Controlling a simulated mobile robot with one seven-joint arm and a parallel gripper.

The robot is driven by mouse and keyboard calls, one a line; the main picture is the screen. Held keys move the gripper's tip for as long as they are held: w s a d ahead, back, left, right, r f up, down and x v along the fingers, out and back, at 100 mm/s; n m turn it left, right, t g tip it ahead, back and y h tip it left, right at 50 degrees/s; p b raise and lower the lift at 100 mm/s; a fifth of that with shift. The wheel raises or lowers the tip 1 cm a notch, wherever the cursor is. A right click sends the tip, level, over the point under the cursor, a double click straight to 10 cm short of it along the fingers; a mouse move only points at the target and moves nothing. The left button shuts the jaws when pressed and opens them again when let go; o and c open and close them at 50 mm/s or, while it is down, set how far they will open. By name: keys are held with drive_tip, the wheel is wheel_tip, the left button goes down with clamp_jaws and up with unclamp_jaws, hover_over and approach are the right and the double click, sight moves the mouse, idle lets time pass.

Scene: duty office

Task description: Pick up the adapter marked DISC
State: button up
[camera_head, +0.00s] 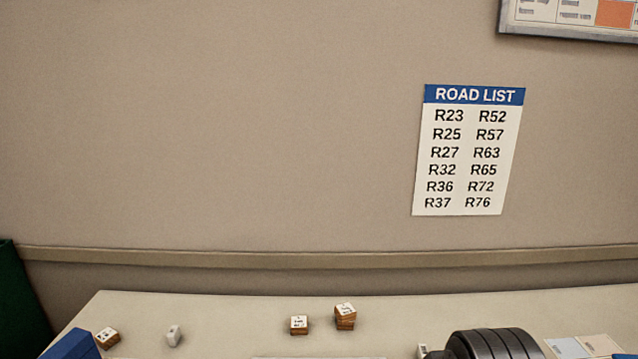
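Several small blocks with markings lie on the pale table (230,310). A brown block with a white top (299,325) sits near the middle. A taller brown stack or block with a white top (345,316) stands just right of it. Another brown block with a white top (107,338) is at the left, and a small whitish piece (173,336) is right of that. The markings are too small to read, so I cannot tell which, if any, is the adapter marked DISC. My gripper is not in view.
A blue object (72,346) is cut off at the lower left. A black ribbed rounded shape (492,345) rises at the lower right; I cannot tell what it is. Pale cards (568,348) lie right of it. A ROAD LIST sheet (468,150) hangs on the wall.

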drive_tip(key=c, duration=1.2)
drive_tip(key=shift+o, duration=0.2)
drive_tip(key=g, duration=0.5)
hover_over(424, 351)
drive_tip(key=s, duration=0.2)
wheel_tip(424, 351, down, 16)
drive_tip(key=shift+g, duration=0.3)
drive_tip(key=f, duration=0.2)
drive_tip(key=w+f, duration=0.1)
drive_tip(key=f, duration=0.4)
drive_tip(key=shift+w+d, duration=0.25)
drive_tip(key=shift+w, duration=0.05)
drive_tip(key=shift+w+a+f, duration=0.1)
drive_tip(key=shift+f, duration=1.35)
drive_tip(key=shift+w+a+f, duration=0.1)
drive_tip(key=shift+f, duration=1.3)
